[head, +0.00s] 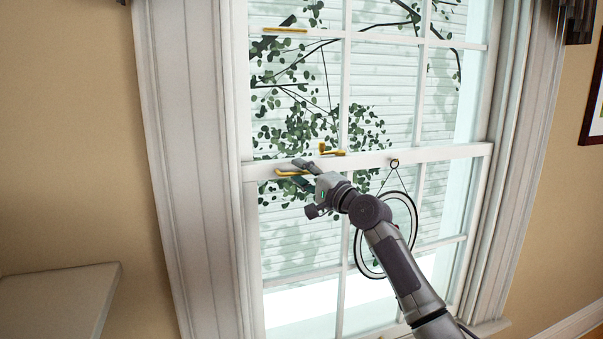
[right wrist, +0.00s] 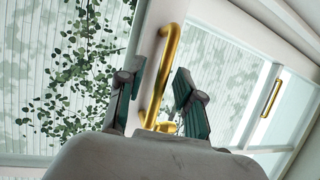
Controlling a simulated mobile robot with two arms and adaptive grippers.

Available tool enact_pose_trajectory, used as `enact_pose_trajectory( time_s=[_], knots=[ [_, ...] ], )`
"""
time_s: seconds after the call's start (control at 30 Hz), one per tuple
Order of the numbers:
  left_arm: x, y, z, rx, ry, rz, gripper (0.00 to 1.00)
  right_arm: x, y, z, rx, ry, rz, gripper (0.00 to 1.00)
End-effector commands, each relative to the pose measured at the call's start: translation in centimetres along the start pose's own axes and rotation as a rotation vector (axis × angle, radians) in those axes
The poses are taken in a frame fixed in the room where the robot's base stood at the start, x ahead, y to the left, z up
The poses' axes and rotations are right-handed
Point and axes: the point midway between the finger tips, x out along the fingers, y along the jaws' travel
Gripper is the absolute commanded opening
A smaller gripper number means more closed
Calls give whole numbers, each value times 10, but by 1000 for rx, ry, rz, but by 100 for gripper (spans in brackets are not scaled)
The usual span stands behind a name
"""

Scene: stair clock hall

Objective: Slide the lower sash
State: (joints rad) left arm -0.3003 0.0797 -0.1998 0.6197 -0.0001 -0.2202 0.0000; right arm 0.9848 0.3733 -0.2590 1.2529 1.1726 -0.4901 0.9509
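The white-framed lower sash (head: 440,153) fills the lower half of the window, its top rail near mid-window. A gold bar handle (head: 287,172) is on that rail's left part. My right gripper (head: 300,174) is at this handle, coming from the lower right. In the right wrist view, a gold handle (right wrist: 165,65) stands between the two spread fingers of my right gripper (right wrist: 155,88). Gaps show beside the handle, so the fingers are open around it and not closed on it. My left gripper is not in view.
A gold latch (head: 330,150) sits on the meeting rail, just right of the handle. A round ornament (head: 413,220) hangs from the rail behind my right arm. Another gold handle (head: 285,30) is higher up on the left. A pale ledge (head: 55,295) stands at lower left.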

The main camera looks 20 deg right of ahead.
Motion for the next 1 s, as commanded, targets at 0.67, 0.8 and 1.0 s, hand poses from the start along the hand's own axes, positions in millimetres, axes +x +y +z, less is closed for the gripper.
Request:
enact_pose_trajectory(
  time_s=[0.67,0.8,1.0],
  knots=[
    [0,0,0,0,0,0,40,0,1,0,0,0,2,0],
    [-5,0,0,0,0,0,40,1,-5,0,0,0,1,0],
    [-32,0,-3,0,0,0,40,7,-44,-3,-1,0,-8,0]
  ],
)
